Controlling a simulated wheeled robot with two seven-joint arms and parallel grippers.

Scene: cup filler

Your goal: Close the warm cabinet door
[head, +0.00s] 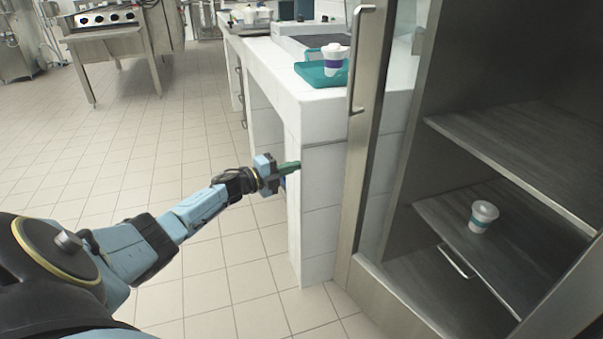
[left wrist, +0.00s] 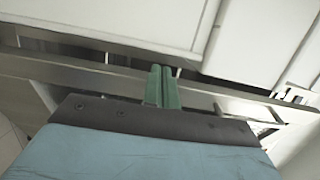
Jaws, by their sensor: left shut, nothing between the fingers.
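The warm cabinet (head: 400,220) stands at the right with its front open and its shelves showing. Its door (head: 350,200), a glass pane in a metal frame with a long bar handle (head: 354,60), stands open at the cabinet's left side. My left gripper (head: 292,166) is shut and empty, left of the door and close to the counter's end in the head view. Its green fingers (left wrist: 162,87) show together in the left wrist view, with metal bars beyond. My right gripper is not in view.
A white tiled counter (head: 320,112) stands behind the door, with a teal tray (head: 312,74) and a lidded cup (head: 334,60) on it. A stove (head: 108,30) stands at the back left. The tiled floor (head: 190,230) at the left is clear.

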